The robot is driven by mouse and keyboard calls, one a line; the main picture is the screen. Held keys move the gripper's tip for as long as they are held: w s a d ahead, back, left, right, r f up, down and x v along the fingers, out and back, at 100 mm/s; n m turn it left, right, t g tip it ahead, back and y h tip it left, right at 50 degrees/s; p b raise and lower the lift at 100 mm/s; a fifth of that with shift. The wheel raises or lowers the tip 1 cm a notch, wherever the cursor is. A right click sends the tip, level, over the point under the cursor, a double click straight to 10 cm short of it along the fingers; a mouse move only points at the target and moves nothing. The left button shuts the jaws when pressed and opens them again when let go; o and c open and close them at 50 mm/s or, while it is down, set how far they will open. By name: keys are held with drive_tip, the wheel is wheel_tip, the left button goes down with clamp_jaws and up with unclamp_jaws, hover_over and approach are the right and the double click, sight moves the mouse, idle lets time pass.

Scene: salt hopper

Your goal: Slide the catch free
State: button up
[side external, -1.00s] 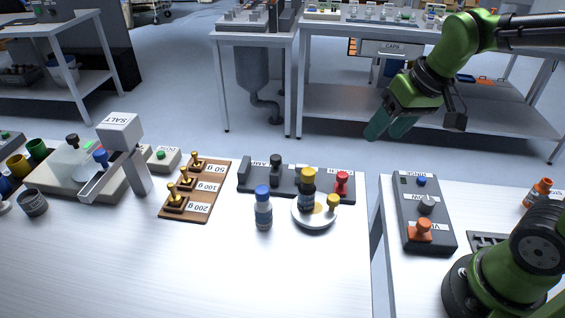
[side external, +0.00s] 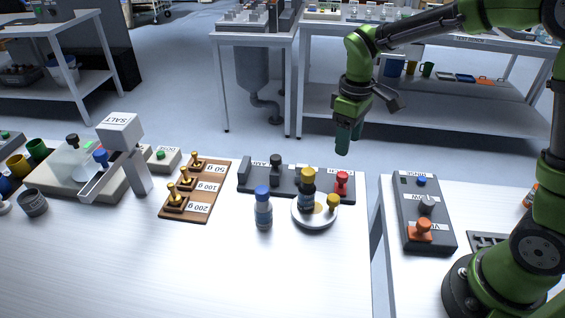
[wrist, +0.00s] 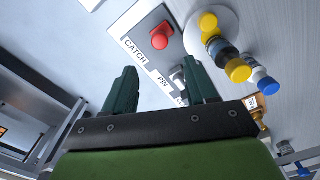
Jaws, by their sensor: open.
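The catch is a red knob (side external: 342,182) at the right end of a dark slide panel (side external: 257,183) on the white bench. In the wrist view the red knob (wrist: 161,37) stands beside the word CATCH, with a grey knob lower down near the word PIN. My gripper (side external: 348,140) points down, open and empty, above and behind the right end of the panel, apart from the knob. In the wrist view its two green fingers (wrist: 160,72) are spread, and the red knob lies beyond their tips.
A white dish (side external: 313,222) with a yellow-capped bottle (side external: 307,190) and a yellow knob stands just in front of the panel. A blue-capped bottle (side external: 263,212) is left of it. A black knob (side external: 275,172) is further left on the panel. A gap separates the right bench.

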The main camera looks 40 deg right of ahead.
sight(342, 174)
wheel_tip(342, 174, down, 10)
drive_tip(key=shift+r, duration=0.1)
drive_tip(key=shift+c, duration=0.2)
clamp_jaws()
idle(0.4)
